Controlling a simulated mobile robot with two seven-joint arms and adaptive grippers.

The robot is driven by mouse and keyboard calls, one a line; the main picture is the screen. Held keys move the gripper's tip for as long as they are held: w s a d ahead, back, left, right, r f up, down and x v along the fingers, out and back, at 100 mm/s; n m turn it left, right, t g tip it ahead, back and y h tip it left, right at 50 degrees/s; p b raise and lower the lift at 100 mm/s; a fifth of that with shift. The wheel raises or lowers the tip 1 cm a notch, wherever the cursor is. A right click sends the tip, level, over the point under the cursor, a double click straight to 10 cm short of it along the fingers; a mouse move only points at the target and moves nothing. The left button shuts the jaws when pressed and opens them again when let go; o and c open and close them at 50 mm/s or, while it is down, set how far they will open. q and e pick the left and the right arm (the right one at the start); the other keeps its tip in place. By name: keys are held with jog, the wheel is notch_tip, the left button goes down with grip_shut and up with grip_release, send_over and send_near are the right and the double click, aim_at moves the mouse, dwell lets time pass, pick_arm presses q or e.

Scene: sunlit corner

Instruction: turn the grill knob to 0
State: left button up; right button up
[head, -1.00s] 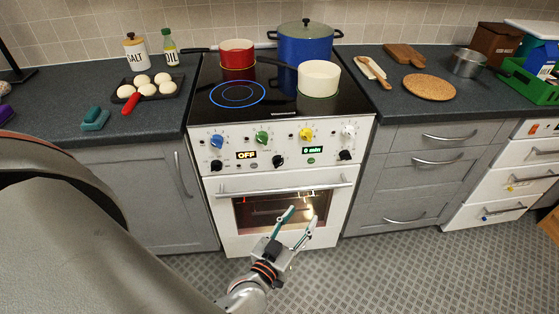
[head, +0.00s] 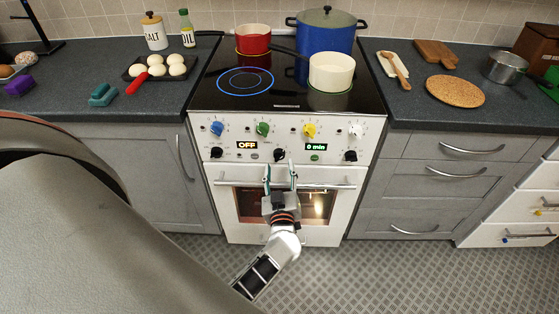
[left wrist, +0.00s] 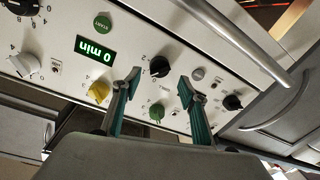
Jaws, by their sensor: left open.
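The white stove front carries a lower row of black knobs. The middle black knob (head: 280,154), also in the left wrist view (left wrist: 159,66), has small numbers around it. The other black knobs are at the left (head: 216,152) and right (head: 351,155). Lettering is too small to tell which is the grill knob. My left gripper (head: 280,171) is open and empty, fingers up, just below the middle knob in the head view. In the left wrist view, its fingertips (left wrist: 159,80) appear on either side of that knob; contact cannot be made out. My right gripper is out of view.
The oven door handle (head: 330,186) runs across below the knobs, close to my left gripper. Coloured knobs, such as the green knob (head: 263,130), sit above. A green "0 min" display (head: 316,147) and an "OFF" display (head: 246,145) are lit. Pots stand on the hob.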

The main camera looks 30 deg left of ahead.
aim_at(279, 159)
pick_arm(q)
jog(key=x, duration=0.3)
jog(key=shift+w, duration=0.25)
jog(key=shift+w+a, duration=0.25)
jog(key=shift+w, duration=0.05)
jog(key=c, duration=1.1)
